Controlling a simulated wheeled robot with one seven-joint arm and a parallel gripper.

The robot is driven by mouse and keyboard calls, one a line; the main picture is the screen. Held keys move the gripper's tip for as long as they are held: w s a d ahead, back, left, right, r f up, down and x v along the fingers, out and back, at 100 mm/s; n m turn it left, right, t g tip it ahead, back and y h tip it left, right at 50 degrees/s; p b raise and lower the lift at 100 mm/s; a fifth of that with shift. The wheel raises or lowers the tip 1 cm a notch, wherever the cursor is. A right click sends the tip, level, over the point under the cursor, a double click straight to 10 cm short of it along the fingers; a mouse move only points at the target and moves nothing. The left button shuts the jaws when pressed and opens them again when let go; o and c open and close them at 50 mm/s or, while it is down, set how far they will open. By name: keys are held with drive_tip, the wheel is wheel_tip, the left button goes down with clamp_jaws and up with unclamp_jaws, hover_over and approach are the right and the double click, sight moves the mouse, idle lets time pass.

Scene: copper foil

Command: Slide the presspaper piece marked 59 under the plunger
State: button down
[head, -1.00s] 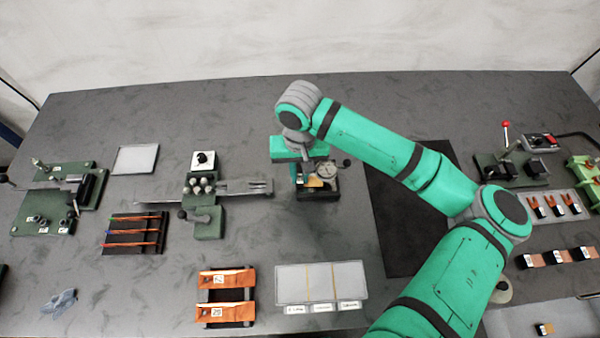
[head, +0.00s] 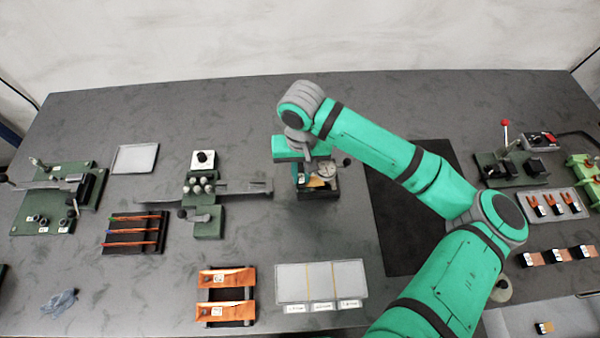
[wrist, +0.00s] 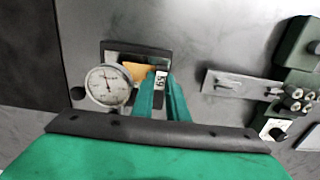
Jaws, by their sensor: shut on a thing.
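The presspaper piece (wrist: 140,71) is tan with a white tag reading 59 (wrist: 161,80). My gripper (wrist: 160,92) is shut on its tagged end in the wrist view. The tan end reaches toward the dial gauge (wrist: 108,85) and lies over the dark gauge base. The gauge face hides the plunger, so I cannot tell whether the piece is under it. In the head view, my gripper (head: 303,158) is at the gauge (head: 327,170), and a bit of the tan piece (head: 316,183) shows beside the dial.
A green fixture with a long metal bar (head: 245,188) stands left of the gauge. A black mat (head: 390,220) lies to the right, partly beneath my arm. A tray with paper-lined sections (head: 320,282) sits in front. The table between gauge and tray is clear.

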drive_tip(key=shift+w, duration=0.1)
drive_tip(key=shift+d, duration=0.3)
drive_tip(key=shift+s+d, duration=0.2)
drive_tip(key=shift+d, duration=0.1)
idle(0.5)
drive_tip(key=c, duration=2.1)
unclamp_jaws()
drive_tip(key=shift+w, duration=0.1)
drive_tip(key=shift+r, duration=0.15)
drive_tip(key=shift+d+r, duration=0.15)
drive_tip(key=shift+r, duration=0.45)
drive_tip(key=shift+a+r, duration=0.2)
drive_tip(key=shift+r, duration=0.55)
